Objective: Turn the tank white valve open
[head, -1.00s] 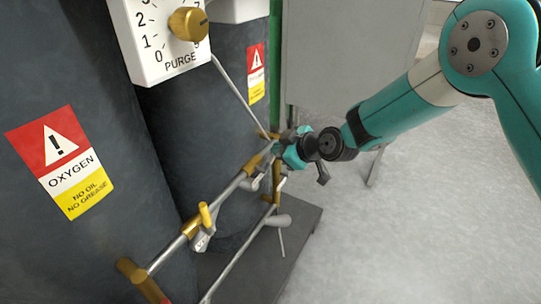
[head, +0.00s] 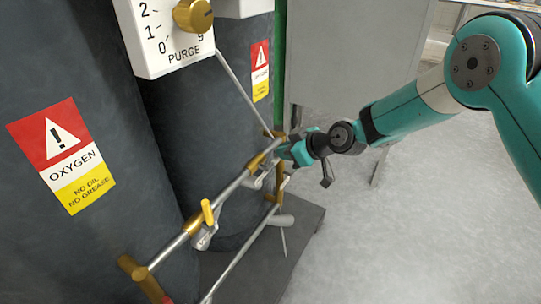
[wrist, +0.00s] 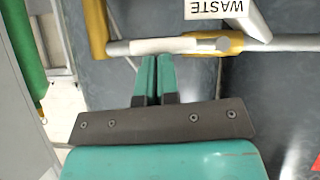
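The white valve handle (wrist: 165,46) lies along a metal pipe in the wrist view, level with it, next to a brass fitting (wrist: 226,43). My gripper (wrist: 156,62) has its two teal fingers side by side with only a thin dark line between them. Their tips are right at the near edge of the white handle; whether they touch it I cannot tell. The handle is not between the fingers. In the head view my gripper (head: 283,151) is at the far end of the upper pipe and hides the white handle. The dark oxygen tanks (head: 60,235) stand at the left.
A yellow valve handle (head: 207,212) sits nearer on the upper pipe (head: 228,190). A second pipe (head: 240,262) runs below. The purge dial (head: 193,15) is above, and a grey cabinet (head: 350,60) stands behind. The floor at right is clear.

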